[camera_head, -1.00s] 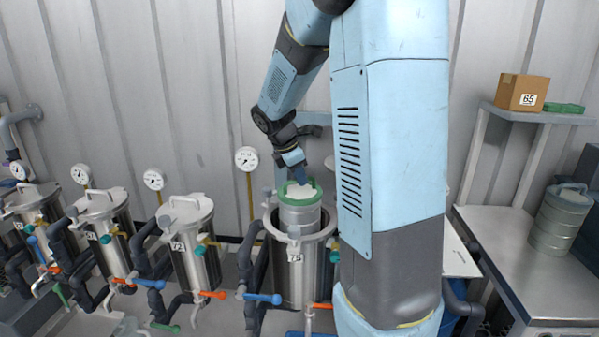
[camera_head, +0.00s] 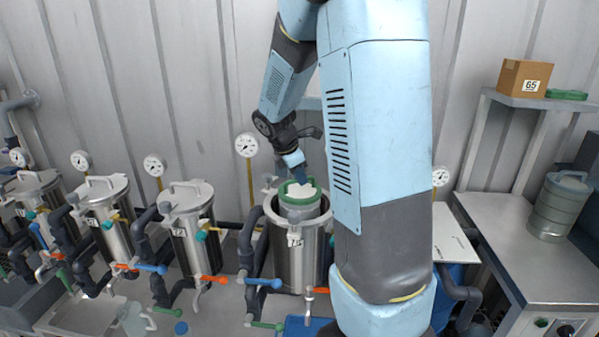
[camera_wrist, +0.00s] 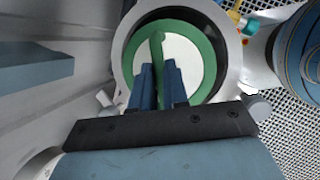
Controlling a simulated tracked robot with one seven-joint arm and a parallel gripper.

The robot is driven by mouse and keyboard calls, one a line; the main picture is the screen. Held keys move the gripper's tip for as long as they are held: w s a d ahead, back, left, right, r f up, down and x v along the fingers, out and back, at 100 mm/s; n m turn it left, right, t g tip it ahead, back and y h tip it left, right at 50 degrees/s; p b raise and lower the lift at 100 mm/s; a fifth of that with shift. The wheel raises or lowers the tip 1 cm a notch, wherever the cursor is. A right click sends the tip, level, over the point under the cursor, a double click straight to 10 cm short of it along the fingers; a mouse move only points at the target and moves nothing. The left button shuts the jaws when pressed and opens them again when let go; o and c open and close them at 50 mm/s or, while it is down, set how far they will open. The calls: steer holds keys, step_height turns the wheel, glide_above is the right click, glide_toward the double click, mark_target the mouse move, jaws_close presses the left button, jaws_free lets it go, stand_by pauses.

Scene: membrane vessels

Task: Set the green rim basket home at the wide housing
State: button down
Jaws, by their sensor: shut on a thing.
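The green rim basket (camera_head: 298,206) is a pale cylinder with a green rim and a green handle. In the wrist view the basket (camera_wrist: 192,82) shows within the light ring of the housing mouth (camera_wrist: 124,52). My gripper (camera_wrist: 158,72) is shut on the basket's green handle. In the head view my gripper (camera_head: 300,178) is above the basket. The basket's underside is hidden in the housing.
Lidded housings (camera_head: 190,235) with gauges, pipes and coloured valve levers stand in a row to the left. A steel bench (camera_head: 510,235) at right carries a grey stacked canister (camera_head: 560,208). A shelf above holds a cardboard box (camera_head: 524,82) marked 65.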

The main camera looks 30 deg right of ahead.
mark_target(285, 197)
step_height(285, 197, down, 10)
steer(key=shift+f, duration=0.1)
stand_by(1.8)
steer(key=shift+s+f, duration=0.1)
steer(key=shift+f, duration=0.15)
stand_by(0.8)
steer(key=c, duration=1.1)
jaws_free()
steer(key=shift+o, duration=0.2)
steer(key=v, duration=1.3)
steer(key=shift+a+r, duration=0.2)
steer(key=shift+r, duration=0.15)
